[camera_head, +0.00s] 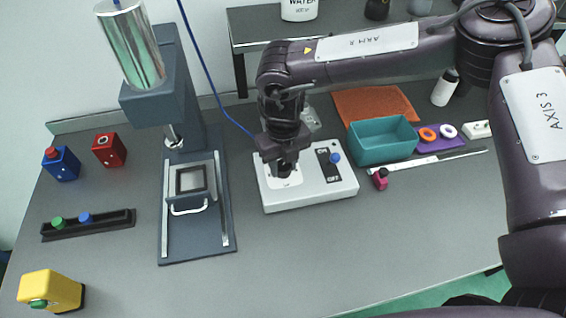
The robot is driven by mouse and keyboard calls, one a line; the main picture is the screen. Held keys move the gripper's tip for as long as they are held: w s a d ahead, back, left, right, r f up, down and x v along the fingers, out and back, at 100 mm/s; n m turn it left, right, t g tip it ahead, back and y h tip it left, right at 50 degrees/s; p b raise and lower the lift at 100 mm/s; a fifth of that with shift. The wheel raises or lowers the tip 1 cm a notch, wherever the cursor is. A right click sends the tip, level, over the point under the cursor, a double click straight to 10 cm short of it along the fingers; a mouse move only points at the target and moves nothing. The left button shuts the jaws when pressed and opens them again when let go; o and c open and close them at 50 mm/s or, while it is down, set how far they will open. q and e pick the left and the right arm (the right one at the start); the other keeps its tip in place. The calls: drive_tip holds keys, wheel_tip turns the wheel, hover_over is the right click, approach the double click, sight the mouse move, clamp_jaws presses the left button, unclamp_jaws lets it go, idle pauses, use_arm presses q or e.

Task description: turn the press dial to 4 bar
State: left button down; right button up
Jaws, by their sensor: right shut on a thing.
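The press control box (307,198) is a light grey box in the middle of the bench, with a white dial plate (290,183) on its left half. My right gripper (285,170) points down over that plate and is shut on the dial, which is mostly hidden under the fingers. The dial's pointer and the bar marks cannot be read. A dark switch panel with a blue knob (335,158) is on the box's right half. The press (166,95) stands to the left of the box. My left gripper is not in view.
A teal bin (383,142), an orange mat (373,105) and a purple tray with rings (440,139) lie right of the box. Blue (61,164), red (109,150) and yellow (51,290) button boxes are at the left.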

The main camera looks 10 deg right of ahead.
sight(283, 166)
drive_tip(key=shift+w+r, duration=0.1)
drive_tip(key=shift+r, duration=0.05)
idle(0.4)
drive_tip(key=o, duration=1)
drive_tip(key=shift+c, duration=0.2)
drive_tip(key=shift+r, duration=0.4)
wheel_tip(283, 166, up, 7)
drive_tip(key=shift+f+b, duration=0.1)
drive_tip(key=shift+b, duration=0.8)
